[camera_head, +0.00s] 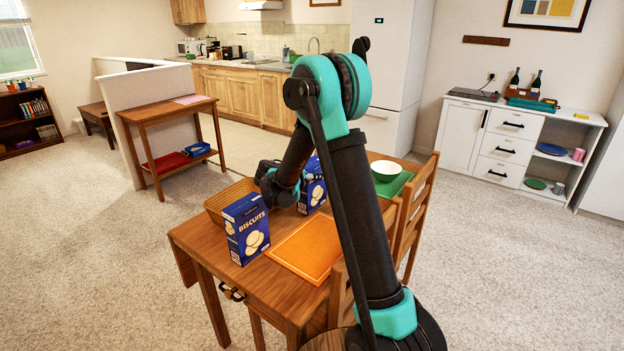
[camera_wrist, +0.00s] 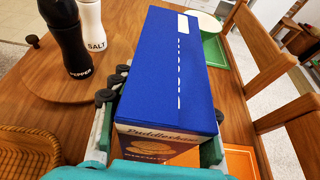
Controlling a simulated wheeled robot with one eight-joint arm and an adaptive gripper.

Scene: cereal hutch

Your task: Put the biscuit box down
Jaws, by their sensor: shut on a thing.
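A blue box (camera_wrist: 175,60) with a printed face, its name only partly readable, stands between the fingers of my gripper (camera_wrist: 160,118), which is shut on it. In the head view this box (camera_head: 314,188) shows partly behind my gripper (camera_head: 290,190), upright at the far side of the wooden table (camera_head: 205,250). Whether its base touches the table is hidden. A similar blue box (camera_head: 246,228) marked BISCUITS stands upright on the near left of the table, apart from my gripper.
A woven basket (camera_head: 216,205) is left of my gripper. A green tray (camera_head: 395,186) with a white bowl (camera_head: 386,170) is at right. A pepper mill (camera_wrist: 68,40) and salt mill (camera_wrist: 92,25) stand on a round board (camera_wrist: 45,75).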

